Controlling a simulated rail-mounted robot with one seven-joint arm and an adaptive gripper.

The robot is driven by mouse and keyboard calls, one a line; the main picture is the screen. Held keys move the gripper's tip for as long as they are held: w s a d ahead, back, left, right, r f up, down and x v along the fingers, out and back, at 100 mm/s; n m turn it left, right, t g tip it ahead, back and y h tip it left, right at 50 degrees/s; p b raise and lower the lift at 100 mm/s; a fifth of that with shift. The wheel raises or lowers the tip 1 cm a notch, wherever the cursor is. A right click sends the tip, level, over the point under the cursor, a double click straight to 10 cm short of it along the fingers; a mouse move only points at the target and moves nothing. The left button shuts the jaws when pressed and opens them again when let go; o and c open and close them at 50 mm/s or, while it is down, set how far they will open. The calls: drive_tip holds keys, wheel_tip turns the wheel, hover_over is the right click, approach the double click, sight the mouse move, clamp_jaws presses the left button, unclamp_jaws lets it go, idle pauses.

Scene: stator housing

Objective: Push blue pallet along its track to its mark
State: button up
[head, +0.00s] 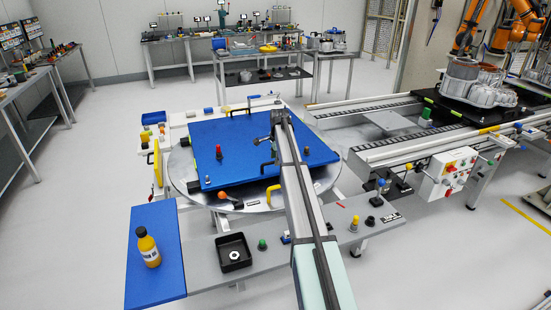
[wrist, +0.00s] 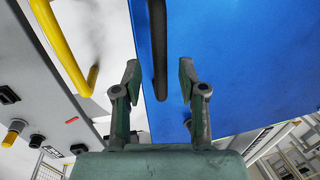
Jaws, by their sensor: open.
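The blue pallet (head: 235,160) lies flat on a round grey turntable (head: 195,195) in the head view, with small objects on top. Its blue surface (wrist: 240,50) fills the upper right of the wrist view. My gripper (wrist: 158,78) is open, with a finger on each side of a black handle (wrist: 158,40) at the pallet's edge. I cannot tell how deep the handle sits between the fingers or whether they touch it. In the head view my arm crosses the pallet's right part and hides some of it. I cannot identify the mark or the track for certain.
A grey bench with knobs and a black tray (head: 233,252) runs along the front. A bottle (head: 148,248) stands on a blue panel at front left. A conveyor (head: 420,140) lies to the right. A yellow handle (wrist: 65,45) is left of my fingers in the wrist view.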

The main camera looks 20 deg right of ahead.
drive_tip(key=shift+w+f, duration=0.1)
drive_tip(key=shift+f, duration=0.35)
clamp_jaws()
drive_tip(key=shift+d, duration=0.1)
